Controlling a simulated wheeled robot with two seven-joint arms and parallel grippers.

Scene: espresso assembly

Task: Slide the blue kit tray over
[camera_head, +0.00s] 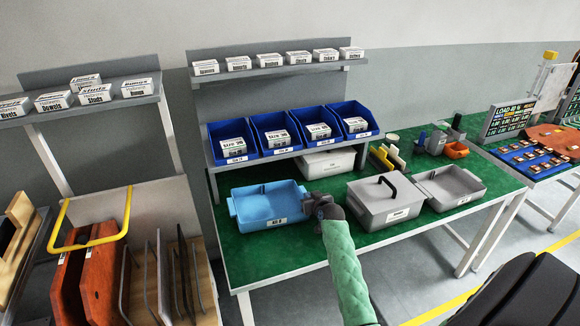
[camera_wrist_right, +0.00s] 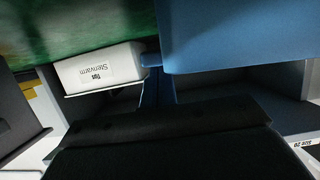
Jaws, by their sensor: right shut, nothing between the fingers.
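The light blue kit tray (camera_head: 251,212) sits on the green mat at the left part of the workbench, with a small label on its front wall. My right gripper (camera_head: 312,200) is shut and empty, low beside the tray's right end. In the right wrist view the tray's blue wall (camera_wrist_right: 232,40) is close, just beyond the dark gripper body (camera_wrist_right: 165,140). The fingertips are hard to make out, and I cannot tell whether they touch the tray. My left gripper is not in view.
A grey lidded case (camera_head: 384,203) and an open grey tray (camera_head: 452,187) stand right of my gripper. A white box (camera_head: 328,164), also in the wrist view (camera_wrist_right: 98,70), lies behind it under the blue bins (camera_head: 230,140). Green mat (camera_head: 270,250) is clear in front.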

